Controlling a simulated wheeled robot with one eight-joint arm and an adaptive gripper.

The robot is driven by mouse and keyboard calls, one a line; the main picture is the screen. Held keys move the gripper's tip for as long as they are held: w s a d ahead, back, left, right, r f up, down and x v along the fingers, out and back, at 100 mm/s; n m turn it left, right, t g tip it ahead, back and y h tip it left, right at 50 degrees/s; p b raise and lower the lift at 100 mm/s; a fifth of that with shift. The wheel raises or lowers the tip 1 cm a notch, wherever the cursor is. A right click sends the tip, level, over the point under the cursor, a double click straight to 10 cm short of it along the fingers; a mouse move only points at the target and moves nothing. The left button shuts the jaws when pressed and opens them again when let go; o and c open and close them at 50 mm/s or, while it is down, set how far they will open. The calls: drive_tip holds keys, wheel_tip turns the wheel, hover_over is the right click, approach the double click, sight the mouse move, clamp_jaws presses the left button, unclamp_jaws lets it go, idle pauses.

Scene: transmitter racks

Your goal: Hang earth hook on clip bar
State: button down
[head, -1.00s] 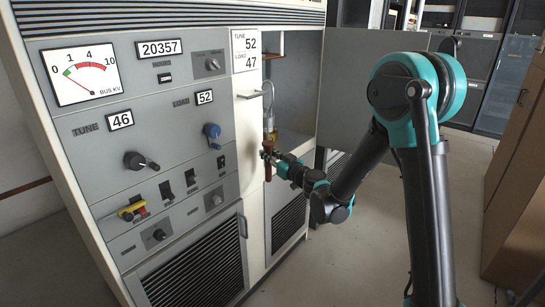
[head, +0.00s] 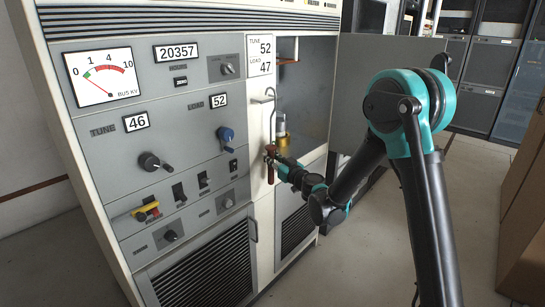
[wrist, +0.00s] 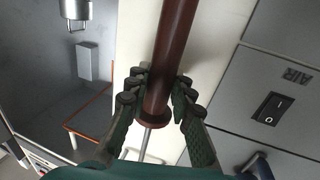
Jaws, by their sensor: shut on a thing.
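My gripper (wrist: 160,90) is shut on the red-brown handle of the earth hook (wrist: 173,50). A thin metal rod leaves the handle's collared end in the wrist view. In the head view, my gripper (head: 277,163) holds the earth hook (head: 270,170) upright in front of the pale cabinet post beside the open compartment. Its thin metal rod rises above the handle toward a bent top near the post. A small horizontal bar, perhaps the clip bar (head: 259,99), shows at that height. I cannot tell whether the hook touches it.
The control panel (head: 110,190) with knobs, switches and a meter (head: 103,77) stands left of my gripper. The open compartment (head: 312,95) holds a metal cylinder with a brass-coloured base (head: 281,130). A brown cabinet (head: 525,200) stands at right. Floor between is clear.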

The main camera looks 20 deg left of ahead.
drive_tip(key=shift+f, duration=1.4)
drive_tip(key=c, duration=1.3)
unclamp_jaws()
drive_tip(key=shift+o, duration=0.2)
drive_tip(key=f+v, duration=0.1)
drive_tip(key=v, duration=0.6)
drive_tip(key=shift+s+d, duration=0.15)
drive_tip(key=shift+d, duration=0.1)
